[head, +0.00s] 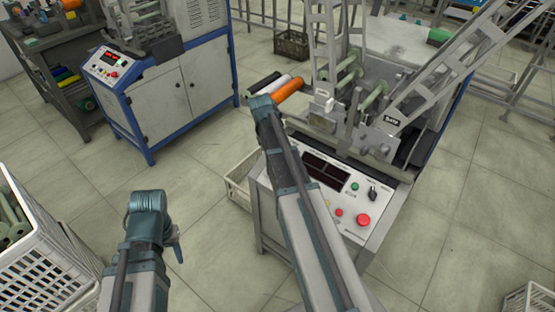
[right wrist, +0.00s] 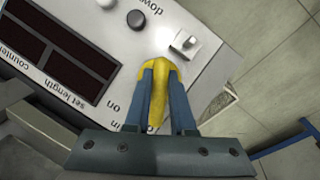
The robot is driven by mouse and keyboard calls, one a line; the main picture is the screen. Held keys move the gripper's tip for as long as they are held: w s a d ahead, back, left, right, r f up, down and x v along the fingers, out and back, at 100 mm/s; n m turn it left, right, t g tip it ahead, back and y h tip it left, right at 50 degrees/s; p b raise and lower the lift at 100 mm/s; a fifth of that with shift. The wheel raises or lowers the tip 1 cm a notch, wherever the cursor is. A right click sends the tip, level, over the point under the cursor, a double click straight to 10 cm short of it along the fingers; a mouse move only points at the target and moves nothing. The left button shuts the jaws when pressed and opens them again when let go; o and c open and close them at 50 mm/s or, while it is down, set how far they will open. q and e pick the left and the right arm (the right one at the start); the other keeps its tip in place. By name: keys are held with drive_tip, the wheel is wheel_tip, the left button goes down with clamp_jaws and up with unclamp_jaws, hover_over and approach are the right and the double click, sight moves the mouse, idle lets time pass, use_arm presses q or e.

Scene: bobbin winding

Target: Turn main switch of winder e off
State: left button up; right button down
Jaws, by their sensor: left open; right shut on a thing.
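In the right wrist view my right gripper (right wrist: 158,85) is shut on a yellow switch handle (right wrist: 157,110) at the panel's edge. The word "on" is printed beside it. The control panel (right wrist: 215,60) also carries dark displays, and it shows in the head view (head: 318,212) on the front of the near winder (head: 277,212). There my right arm covers the panel's left part and hides the yellow handle and the right fingertips. The winder's small label plate is too small to read surely. My left gripper (head: 178,250) is open, low over the floor at the left, away from the panel.
The panel also has a red button (head: 363,220) and a black knob (head: 373,192). An orange bobbin (head: 287,90) is on the winder's left side. A second blue-framed machine (head: 165,100) stands back left. A white crate (head: 45,265) is at lower left.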

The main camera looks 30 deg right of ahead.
drive_tip(key=c, duration=0.8)
unclamp_jaws()
drive_tip(key=shift+o, duration=0.2)
drive_tip(key=shift+r, duration=0.15)
drive_tip(key=p+v, duration=1.3)
drive_tip(key=shift+r, duration=0.25)
drive_tip(key=shift+w+a, duration=0.1)
drive_tip(key=shift+a, duration=0.05)
drive_tip(key=s+a+r+n+p, duration=0.2)
drive_tip(key=s+a+n, duration=0.3)
drive_tip(key=s+a, duration=0.4)
drive_tip(key=s+a+r+n+t+p, duration=0.1)
drive_tip(key=s+a+r+n+p, duration=0.2)
drive_tip(key=a, duration=1.6)
drive_tip(key=shift+s+n+y+p, duration=0.3)
drive_tip(key=shift+s+n+p, duration=0.3)
drive_tip(key=shift+s+n, duration=2)
